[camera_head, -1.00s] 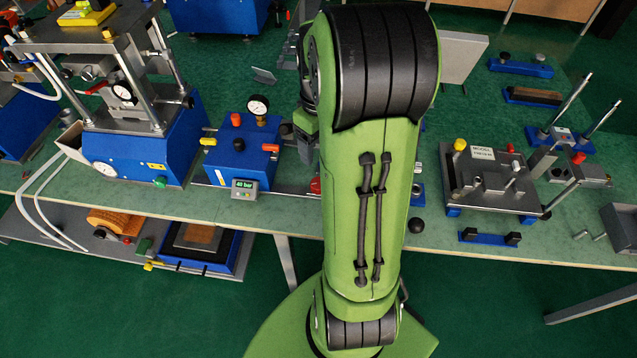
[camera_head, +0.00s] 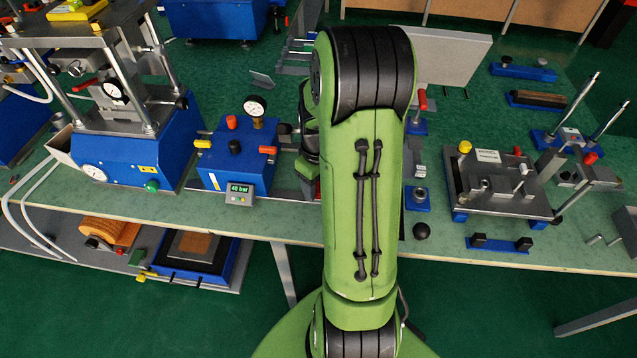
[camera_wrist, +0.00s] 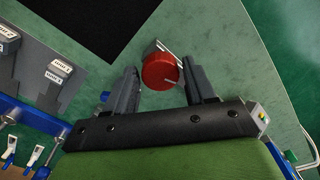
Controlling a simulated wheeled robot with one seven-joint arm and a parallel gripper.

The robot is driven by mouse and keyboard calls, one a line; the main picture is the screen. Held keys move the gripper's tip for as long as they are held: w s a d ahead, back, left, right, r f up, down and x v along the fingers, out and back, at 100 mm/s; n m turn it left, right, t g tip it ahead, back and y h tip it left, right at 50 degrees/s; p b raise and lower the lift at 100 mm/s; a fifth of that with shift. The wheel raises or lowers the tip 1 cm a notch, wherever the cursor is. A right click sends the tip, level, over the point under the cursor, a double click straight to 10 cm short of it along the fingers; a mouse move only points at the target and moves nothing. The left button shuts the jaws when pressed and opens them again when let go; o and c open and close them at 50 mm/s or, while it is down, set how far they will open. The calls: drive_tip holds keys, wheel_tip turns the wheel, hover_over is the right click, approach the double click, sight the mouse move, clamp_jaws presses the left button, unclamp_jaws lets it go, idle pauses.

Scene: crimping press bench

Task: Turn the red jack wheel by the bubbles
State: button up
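A round red wheel (camera_wrist: 160,71) with a pale line on its face shows in the wrist view, against a small grey block (camera_wrist: 157,47). My gripper (camera_wrist: 161,78) is open, with one dark finger on each side of the wheel. Narrow gaps seem to show at the wheel's sides; I cannot tell whether either finger touches it. In the head view my own arm hides the gripper's fingers and most of the spot below them. I cannot make out any bubbles in either view.
A blue box with a gauge (camera_head: 237,165) and a press (camera_head: 125,150) stand left of my arm. A plate fixture (camera_head: 495,205) stands to the right, with a black ball (camera_head: 421,231) nearer my arm. In the wrist view, a grey plate (camera_wrist: 38,75) carries labelled blocks.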

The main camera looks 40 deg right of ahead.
drive_tip(key=c, duration=0.7)
drive_tip(key=m, duration=0.7)
drive_tip(key=shift+m+p, duration=0.4)
drive_tip(key=m, duration=0.6)
drive_tip(key=shift+w+m, duration=0.1)
drive_tip(key=shift+m, duration=0.5)
drive_tip(key=o, duration=1)
drive_tip(key=shift+a, duration=0.1)
